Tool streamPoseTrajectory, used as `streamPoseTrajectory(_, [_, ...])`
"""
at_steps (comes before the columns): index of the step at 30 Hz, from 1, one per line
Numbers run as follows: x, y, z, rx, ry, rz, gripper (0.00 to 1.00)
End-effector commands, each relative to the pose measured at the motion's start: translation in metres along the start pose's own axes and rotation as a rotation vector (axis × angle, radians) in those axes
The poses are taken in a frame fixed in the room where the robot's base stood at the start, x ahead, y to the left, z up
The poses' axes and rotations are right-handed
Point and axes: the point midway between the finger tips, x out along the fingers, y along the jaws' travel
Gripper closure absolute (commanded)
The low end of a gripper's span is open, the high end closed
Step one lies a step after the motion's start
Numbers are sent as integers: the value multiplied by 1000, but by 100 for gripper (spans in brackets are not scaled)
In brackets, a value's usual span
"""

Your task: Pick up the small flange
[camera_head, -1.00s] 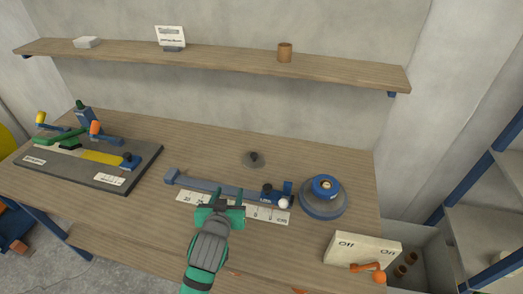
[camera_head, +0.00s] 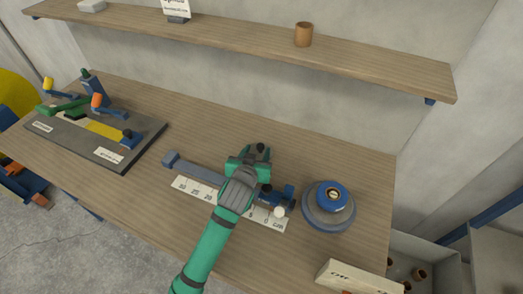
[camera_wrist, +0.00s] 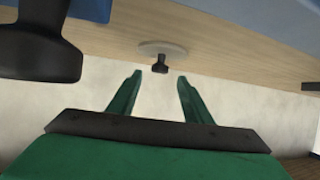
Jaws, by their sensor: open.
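The small flange shows in the wrist view as a pale round disc (camera_wrist: 178,49) with a black knob (camera_wrist: 160,64). The knob lies just beyond and in line with the gap between the two green fingertips of my gripper (camera_wrist: 160,75). The fingers are apart, with nothing held between them. In the head view my green gripper (camera_head: 251,160) is over the middle of the table, and the black knob (camera_head: 260,148) shows at its tip. The flange's disc is hidden there. I cannot tell whether the fingers touch the knob.
A blue-grey bar with a white ruler (camera_head: 199,190) lies under my arm. A blue and grey round stand (camera_head: 328,214) is to the right. A dark fixture board (camera_head: 70,141) is at the left. A shelf (camera_head: 236,33) runs above.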

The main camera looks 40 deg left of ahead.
Motion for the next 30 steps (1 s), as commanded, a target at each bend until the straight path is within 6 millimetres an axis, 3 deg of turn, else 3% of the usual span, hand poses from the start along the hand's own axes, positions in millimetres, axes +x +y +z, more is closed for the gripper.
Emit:
streamPoseTrajectory(8, [18, 2, 1, 2, -1, 2, 55])
streamPoseTrajectory(18, [58, 4, 4, 5, 0, 5, 55])
streamPoseTrajectory(27, [62, 3, 4, 1, 0, 3, 55])
streamPoseTrajectory(30, [61, 2, 4, 1, 0, 2, 76])
